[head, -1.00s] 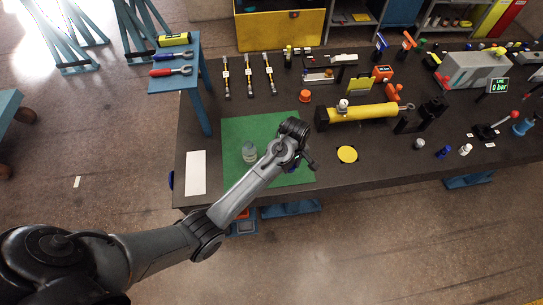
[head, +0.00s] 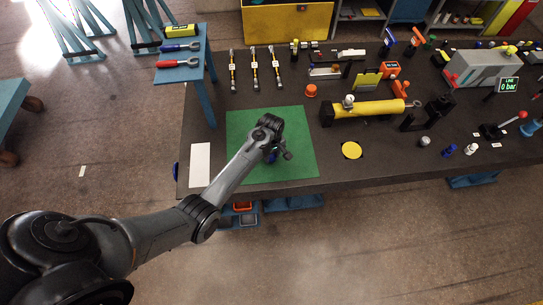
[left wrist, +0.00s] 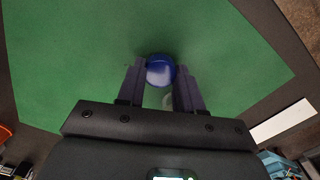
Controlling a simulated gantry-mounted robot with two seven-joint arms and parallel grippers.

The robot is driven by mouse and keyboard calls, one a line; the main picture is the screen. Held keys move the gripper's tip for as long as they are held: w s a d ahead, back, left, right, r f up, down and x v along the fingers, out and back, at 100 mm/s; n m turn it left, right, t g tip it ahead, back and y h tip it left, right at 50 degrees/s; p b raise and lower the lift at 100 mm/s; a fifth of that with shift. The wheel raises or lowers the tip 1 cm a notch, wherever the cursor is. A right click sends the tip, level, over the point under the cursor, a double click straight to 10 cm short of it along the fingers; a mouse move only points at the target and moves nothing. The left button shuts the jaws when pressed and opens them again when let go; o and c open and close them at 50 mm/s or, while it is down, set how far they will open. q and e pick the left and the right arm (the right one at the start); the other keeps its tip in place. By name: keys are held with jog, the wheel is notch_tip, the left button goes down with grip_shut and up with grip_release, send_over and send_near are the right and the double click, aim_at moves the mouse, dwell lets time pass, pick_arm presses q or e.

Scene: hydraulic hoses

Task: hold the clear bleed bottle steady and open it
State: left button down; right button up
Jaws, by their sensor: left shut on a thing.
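The clear bleed bottle (left wrist: 154,98) shows partly in the left wrist view as a pale clear part, with a round blue cap (left wrist: 160,70) beside it near the fingertips. My left gripper (left wrist: 160,84) is shut on the bottle, one dark finger on each side. In the head view my left gripper (head: 272,155) is low over the green mat (head: 300,135), with a bit of blue showing at its fingers. My arm hides most of the bottle there. My right gripper is not in view.
A white card (head: 200,165) lies left of the mat. A yellow disc (head: 351,150) and a yellow cylinder (head: 368,108) are to the right. An orange cap (head: 311,91) and several hoses (head: 254,70) lie behind. The table's front edge is close to the mat.

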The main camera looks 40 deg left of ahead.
pick_arm(q)
jog(key=shift+f, duration=0.55)
jog(key=shift+f, duration=0.1)
jog(key=c, duration=0.7)
grip_release()
jog(key=shift+c, duration=0.2)
